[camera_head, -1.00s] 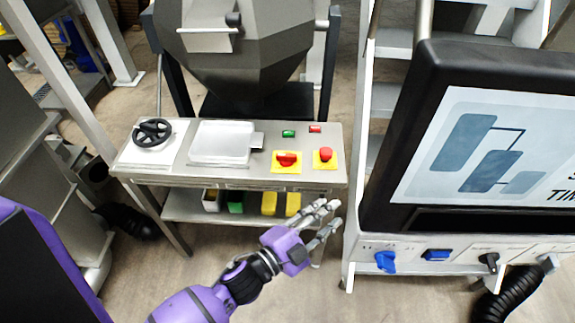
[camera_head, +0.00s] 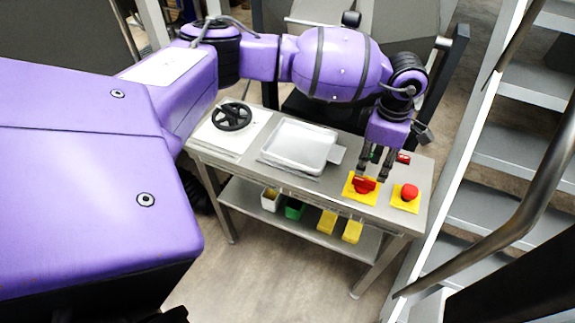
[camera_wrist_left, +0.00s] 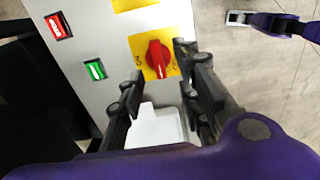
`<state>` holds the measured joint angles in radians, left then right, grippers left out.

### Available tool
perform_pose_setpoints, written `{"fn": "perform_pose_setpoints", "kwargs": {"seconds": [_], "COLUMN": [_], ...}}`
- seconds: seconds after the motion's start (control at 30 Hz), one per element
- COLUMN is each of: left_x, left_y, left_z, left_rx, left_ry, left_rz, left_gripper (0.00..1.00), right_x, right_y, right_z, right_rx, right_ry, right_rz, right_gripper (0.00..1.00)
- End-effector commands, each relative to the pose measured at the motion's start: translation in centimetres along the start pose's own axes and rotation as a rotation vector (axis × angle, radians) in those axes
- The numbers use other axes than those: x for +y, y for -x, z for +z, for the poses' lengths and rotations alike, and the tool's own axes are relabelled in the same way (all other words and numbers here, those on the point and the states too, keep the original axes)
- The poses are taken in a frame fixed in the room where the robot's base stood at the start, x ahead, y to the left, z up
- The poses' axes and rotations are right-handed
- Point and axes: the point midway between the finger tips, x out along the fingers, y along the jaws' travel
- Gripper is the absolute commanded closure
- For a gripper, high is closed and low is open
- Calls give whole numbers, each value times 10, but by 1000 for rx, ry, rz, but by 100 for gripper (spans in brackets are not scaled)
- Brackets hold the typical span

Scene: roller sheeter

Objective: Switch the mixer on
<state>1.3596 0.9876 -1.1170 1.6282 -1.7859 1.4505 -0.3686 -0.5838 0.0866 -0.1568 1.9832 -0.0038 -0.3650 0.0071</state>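The red rotary switch (camera_head: 364,185) sits on a yellow plate on the grey control table. In the left wrist view the red switch (camera_wrist_left: 158,58) has its handle roughly upright in the picture. My left gripper (camera_head: 377,170) reaches down from above, its fingers apart and empty. In the left wrist view the fingertips (camera_wrist_left: 158,67) stand either side of the switch; I cannot tell whether they touch it. A green button (camera_wrist_left: 95,69) and a red button (camera_wrist_left: 57,25) lie beside it. A purple arm part, seemingly mine, shows at the upper right there.
A red mushroom button (camera_head: 409,192) on yellow stands right of the switch. A white tray (camera_head: 300,145) and a black handwheel (camera_head: 232,117) are to the left. Grey stairs with a handrail (camera_head: 520,220) rise at the right. Small bins are on the lower shelf.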

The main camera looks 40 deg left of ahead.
Motion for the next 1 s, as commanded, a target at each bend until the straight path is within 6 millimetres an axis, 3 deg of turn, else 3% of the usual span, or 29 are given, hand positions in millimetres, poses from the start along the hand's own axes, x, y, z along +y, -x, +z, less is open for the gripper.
{"fn": "perform_pose_setpoints", "kwargs": {"seconds": [0.13,0.5,0.87,1.0], "left_x": [4,3,3,3], "left_y": [-12,-67,-75,-75], "left_z": [-3,-3,-3,-3], "left_rx": [14,11,10,10], "left_ry": [-2,-1,-1,-1], "left_rz": [11,6,7,7], "left_gripper": [68,68,68,84], "right_x": [-2,-6,-5,-5], "right_y": [-1,-1,-2,-1], "right_z": [-6,-8,-6,-5], "right_rx": [10,12,8,7], "right_ry": [-1,-12,-10,-7], "right_rz": [-3,-5,-5,-5], "right_gripper": [100,100,100,100]}}
